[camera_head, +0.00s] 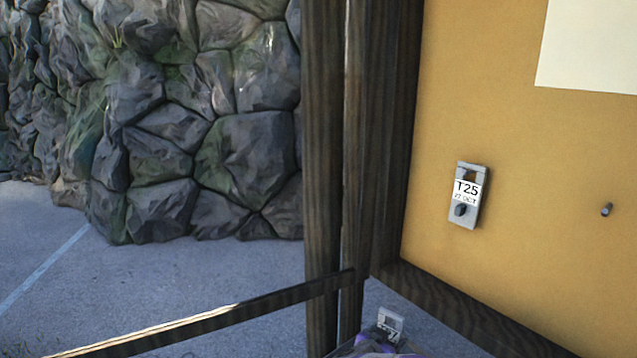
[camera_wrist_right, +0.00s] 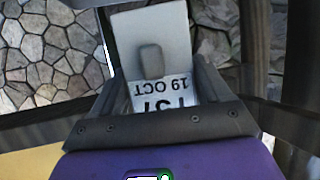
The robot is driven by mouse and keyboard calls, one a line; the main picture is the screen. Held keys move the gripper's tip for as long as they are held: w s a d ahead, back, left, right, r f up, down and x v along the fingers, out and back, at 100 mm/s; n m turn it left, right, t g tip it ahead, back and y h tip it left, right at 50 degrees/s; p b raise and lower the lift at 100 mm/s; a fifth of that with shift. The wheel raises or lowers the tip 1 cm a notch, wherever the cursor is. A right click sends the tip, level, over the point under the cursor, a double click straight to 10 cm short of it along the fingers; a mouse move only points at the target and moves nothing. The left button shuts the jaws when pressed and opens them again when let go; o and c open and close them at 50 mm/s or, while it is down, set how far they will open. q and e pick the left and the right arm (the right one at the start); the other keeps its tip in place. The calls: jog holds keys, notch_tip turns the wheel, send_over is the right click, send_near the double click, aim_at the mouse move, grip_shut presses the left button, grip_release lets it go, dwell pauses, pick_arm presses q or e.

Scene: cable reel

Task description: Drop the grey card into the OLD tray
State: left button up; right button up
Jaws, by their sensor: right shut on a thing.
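My right gripper (camera_head: 384,340) shows at the bottom edge of the head view, its purple body cut off by the frame. It is shut on a grey card (camera_head: 391,322). In the right wrist view the grey card (camera_wrist_right: 145,30) stands out between the dark jaws, with a raised grey knob and a white label. The label appears upside down and reads "19 OCT", with a larger number partly hidden by the gripper. The card is held in the air. The OLD tray is not visible in either view. My left gripper is not in view.
Another grey card (camera_head: 467,195), labelled "T25 27 OCT", hangs on the yellow board (camera_head: 540,150). A bare peg (camera_head: 606,210) sticks out to its right. Dark wooden posts (camera_head: 322,150) and a low rail (camera_head: 200,327) stand near my gripper. A stone wall (camera_head: 200,120) rises behind open paving.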

jog(key=shift+f, duration=1.35)
jog(key=o, duration=1.1)
jog(key=shift+c, duration=0.2)
jog(key=b+v, duration=0.1)
jog(key=v, duration=0.6)
jog(key=shift+s, duration=0.2)
jog(key=shift+a, duration=0.15)
